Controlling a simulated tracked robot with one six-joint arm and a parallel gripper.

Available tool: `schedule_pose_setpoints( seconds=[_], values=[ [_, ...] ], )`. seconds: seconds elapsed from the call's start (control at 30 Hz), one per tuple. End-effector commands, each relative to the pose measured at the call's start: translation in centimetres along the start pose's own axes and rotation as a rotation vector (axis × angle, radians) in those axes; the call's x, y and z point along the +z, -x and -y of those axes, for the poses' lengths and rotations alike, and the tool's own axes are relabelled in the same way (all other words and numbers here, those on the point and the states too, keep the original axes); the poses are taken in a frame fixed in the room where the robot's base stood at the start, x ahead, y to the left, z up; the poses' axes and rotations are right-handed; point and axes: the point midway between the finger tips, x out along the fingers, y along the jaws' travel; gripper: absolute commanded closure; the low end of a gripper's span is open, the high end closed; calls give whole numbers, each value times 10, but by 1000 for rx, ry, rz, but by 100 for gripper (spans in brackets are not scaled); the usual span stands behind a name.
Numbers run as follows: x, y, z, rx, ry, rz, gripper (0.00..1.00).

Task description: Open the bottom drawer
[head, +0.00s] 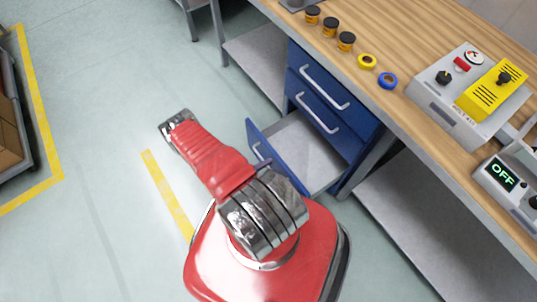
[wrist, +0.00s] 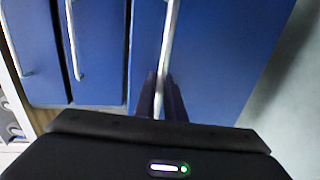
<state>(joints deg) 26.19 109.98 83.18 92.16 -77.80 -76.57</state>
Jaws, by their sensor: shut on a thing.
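The blue bottom drawer (head: 308,152) is pulled well out of the cabinet under the workbench, and its bare grey inside shows in the head view. Its blue front (wrist: 220,60) fills much of the wrist view, with a pale bar handle (wrist: 170,38) running up it. My gripper (wrist: 160,95) is shut on this handle, with a dark finger on either side of the bar.
Two shut blue drawers with bar handles (head: 324,88) sit above the open one. The wooden workbench (head: 400,120) carries jars, tape rolls and a yellow-and-grey control box (head: 470,95). The pale floor left of my arm is clear.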

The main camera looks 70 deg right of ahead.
Motion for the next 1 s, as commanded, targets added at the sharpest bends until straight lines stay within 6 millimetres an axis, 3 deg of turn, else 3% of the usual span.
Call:
schedule_pose_setpoints(
  seconds=[0.4,0.43,0.53,1.0],
  values=[
    [8,-1,3,-8,4,18,100],
    [8,-1,3,-8,4,19,89],
    [8,-1,2,-7,3,18,83],
    [4,7,1,-5,0,13,83]
  ],
)
